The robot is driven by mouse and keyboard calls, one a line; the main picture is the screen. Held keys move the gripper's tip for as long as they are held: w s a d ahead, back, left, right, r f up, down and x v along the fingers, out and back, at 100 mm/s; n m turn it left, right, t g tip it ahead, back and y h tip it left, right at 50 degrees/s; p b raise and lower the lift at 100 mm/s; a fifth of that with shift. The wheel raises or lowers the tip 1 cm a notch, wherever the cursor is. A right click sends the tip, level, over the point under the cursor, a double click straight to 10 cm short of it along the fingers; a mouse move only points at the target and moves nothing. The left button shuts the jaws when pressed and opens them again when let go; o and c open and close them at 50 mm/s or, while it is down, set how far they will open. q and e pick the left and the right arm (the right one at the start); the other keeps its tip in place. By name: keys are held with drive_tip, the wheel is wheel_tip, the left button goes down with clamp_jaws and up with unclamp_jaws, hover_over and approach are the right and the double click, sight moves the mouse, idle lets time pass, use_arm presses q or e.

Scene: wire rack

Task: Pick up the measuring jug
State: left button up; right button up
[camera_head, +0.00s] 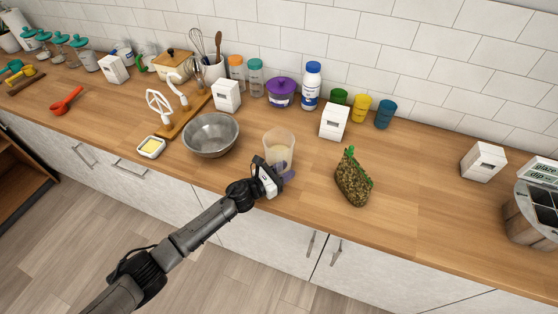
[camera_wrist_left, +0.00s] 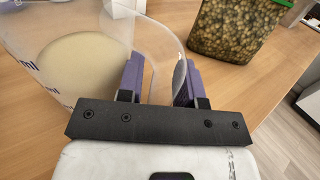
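The measuring jug (camera_head: 279,145) is a clear, see-through cup with pale contents, standing upright near the counter's front edge. In the left wrist view its body (camera_wrist_left: 75,45) fills the upper left, with blue markings and a curved clear handle (camera_wrist_left: 160,38) on its right side. My left gripper (camera_head: 283,174) is at the jug's front side. Its purple fingers (camera_wrist_left: 160,82) are apart, with the handle reaching in between them; no firm squeeze on it shows. My right gripper is not in view.
A bag of green-brown pieces (camera_head: 352,181) stands to the jug's right. A metal bowl (camera_head: 210,135) is close on its left, with a butter dish (camera_head: 151,147) beyond. White boxes, including one (camera_head: 333,122), and cups stand behind.

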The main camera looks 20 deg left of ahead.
use_arm(q)
clamp_jaws()
drive_tip(key=shift+r, duration=0.2)
idle(0.4)
drive_tip(key=s+d+r+p, duration=0.3)
drive_tip(key=d+r+p, duration=0.1)
drive_tip(key=d+r, duration=0.6)
drive_tip(key=shift+d+r, duration=0.3)
drive_tip(key=shift+d, duration=0.2)
idle(0.6)
